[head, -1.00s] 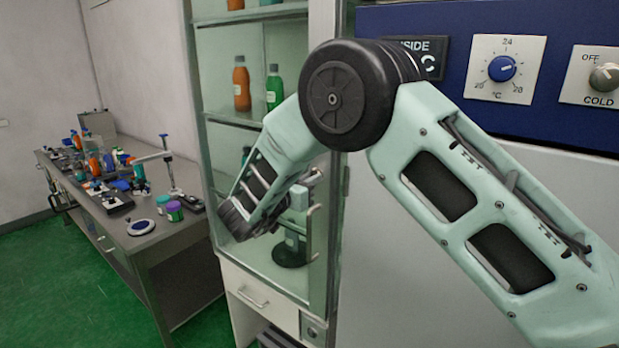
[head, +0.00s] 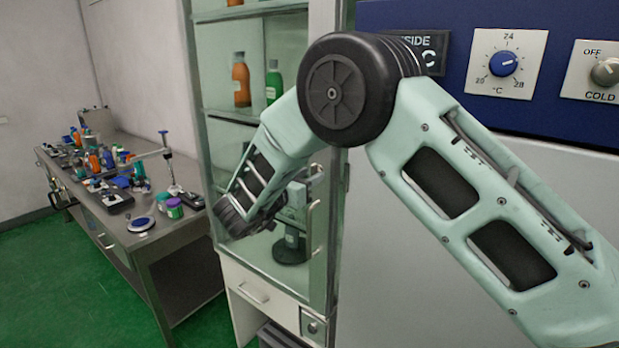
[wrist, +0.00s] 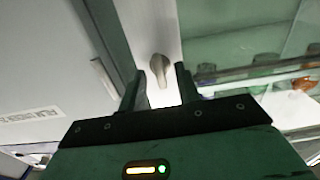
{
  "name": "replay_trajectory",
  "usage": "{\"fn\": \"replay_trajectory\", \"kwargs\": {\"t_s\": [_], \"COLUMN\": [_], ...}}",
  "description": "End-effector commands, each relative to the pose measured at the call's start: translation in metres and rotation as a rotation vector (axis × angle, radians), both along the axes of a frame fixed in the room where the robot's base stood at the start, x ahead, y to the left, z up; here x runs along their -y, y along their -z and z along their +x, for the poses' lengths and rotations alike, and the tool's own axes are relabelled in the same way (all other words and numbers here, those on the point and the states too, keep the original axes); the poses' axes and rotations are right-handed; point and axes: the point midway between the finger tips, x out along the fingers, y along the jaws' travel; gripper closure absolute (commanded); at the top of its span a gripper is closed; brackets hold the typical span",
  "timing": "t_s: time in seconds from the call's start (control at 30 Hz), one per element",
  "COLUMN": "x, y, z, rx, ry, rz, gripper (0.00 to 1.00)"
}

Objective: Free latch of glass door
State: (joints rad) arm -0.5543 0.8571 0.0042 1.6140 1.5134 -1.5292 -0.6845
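The latch (wrist: 159,69) is a small grey turn-knob on a pale frame strip in the wrist view. It lies just beyond and between the two fingertips of my gripper (wrist: 159,88). The fingers are apart with nothing between them, and I see no clear contact with the latch. The glass door (wrist: 225,50) is right of the strip in the wrist view. In the head view, the cabinet's glass door (head: 225,165) stands behind my arm, with a vertical metal handle (head: 312,245) on its right side. My arm hides part of the door, and I cannot make out the latch there.
Bottles, one orange (head: 241,82) and one green (head: 273,82), stand on a cabinet shelf. A blue control panel (head: 450,75) with dials is at the upper right. A cluttered metal bench (head: 165,238) stands left. Green floor (head: 50,290) is open in front of the bench.

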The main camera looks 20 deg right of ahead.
Motion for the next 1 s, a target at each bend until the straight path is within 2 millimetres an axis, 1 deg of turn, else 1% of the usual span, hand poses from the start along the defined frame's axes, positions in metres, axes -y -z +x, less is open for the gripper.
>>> {"fn": "replay_trajectory", "kwargs": {"t_s": [0.03,0.23,0.5,0.6,0.7,0.8,1.0], "x": [-0.006,-0.041,-0.092,-0.108,-0.121,-0.129,-0.134], "y": [0.003,0.006,0.005,0.004,0.003,0.002,0.001], "z": [-0.004,-0.029,-0.067,-0.078,-0.087,-0.093,-0.098], "rx": [0.0,0.0,-0.001,0.001,-0.001,-0.001,-0.001], "ry": [-0.002,-0.005,-0.004,-0.003,-0.002,-0.002,0.0], "rz": [0.001,0.001,0.001,0.001,0.001,-0.001,-0.001], "gripper": [0.67,0.67,0.67,0.67,0.67,0.67,0.67]}}
